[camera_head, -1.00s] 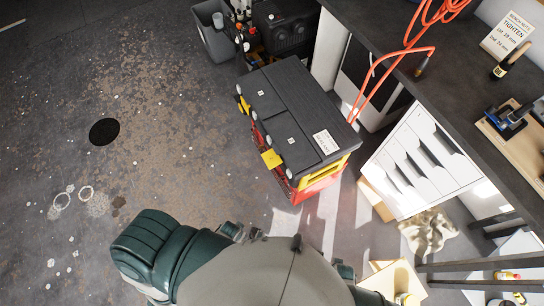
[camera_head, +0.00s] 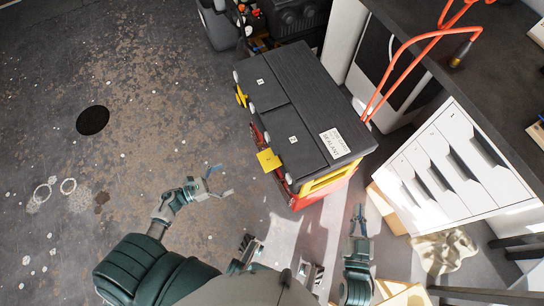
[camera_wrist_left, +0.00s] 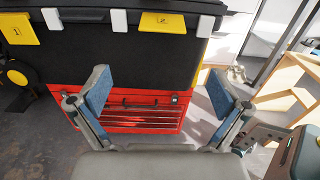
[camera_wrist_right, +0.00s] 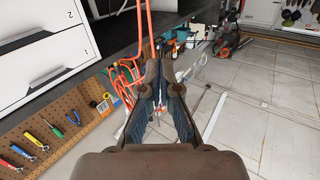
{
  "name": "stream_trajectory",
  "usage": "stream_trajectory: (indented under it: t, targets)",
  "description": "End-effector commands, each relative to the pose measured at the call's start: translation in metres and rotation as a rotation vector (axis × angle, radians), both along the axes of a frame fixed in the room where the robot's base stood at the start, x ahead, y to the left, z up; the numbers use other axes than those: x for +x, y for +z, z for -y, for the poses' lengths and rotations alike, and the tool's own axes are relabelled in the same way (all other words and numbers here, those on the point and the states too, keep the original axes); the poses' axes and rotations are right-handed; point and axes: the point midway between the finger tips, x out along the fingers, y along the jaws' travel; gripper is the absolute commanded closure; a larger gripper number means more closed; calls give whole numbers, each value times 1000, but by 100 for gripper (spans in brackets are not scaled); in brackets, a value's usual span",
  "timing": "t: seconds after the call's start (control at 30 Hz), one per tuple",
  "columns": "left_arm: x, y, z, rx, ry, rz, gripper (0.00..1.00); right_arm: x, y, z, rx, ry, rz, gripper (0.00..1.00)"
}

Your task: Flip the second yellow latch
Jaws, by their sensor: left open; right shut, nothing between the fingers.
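A black-lidded toolbox (camera_head: 325,90) with a red and yellow body stands on the floor. Its second yellow latch, marked 2 (camera_wrist_left: 163,22), is at the front edge of the lid; in the head view this latch (camera_head: 268,160) sticks out from the near part of the front. The latch marked 1 (camera_wrist_left: 17,28) is farther left. My left gripper (camera_head: 222,182) is open and empty, left of and nearer than the second latch, apart from it; in its wrist view the fingers (camera_wrist_left: 158,90) frame the red front below the latch. My right gripper (camera_head: 358,218) is shut and empty, right of the toolbox.
A white drawer unit (camera_head: 450,165) under the dark bench stands right of the toolbox. An orange hose (camera_head: 398,70) hangs from the bench. Black equipment (camera_head: 290,20) stands behind the toolbox. A pegboard with tools (camera_wrist_right: 60,130) shows in the right wrist view.

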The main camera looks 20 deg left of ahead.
Motion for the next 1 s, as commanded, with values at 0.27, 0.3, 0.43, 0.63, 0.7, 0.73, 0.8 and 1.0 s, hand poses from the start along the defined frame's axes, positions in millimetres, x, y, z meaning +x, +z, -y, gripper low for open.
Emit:
stream_trajectory:
  t: [0.27,0.3,0.43,0.63,0.7,0.73,0.8,1.0]
  targets:
    - [26,3,25,15,-17,23,0,0,7,-1,6,0,24,100]
    - [33,3,31,15,-17,22,0,0,7,-1,6,0,26,100]
    - [57,2,52,13,-16,21,0,0,8,-2,9,0,37,100]
    - [92,2,84,12,-15,20,0,1,10,-2,15,-1,56,100]
    - [102,2,93,12,-14,19,0,1,11,-2,17,-1,62,100]
    - [106,2,97,13,-15,19,0,1,11,-2,18,-1,64,100]
    - [114,2,104,12,-13,18,0,1,12,-2,19,-1,69,100]
    - [126,2,115,12,-14,16,0,1,14,-2,24,-2,84,100]
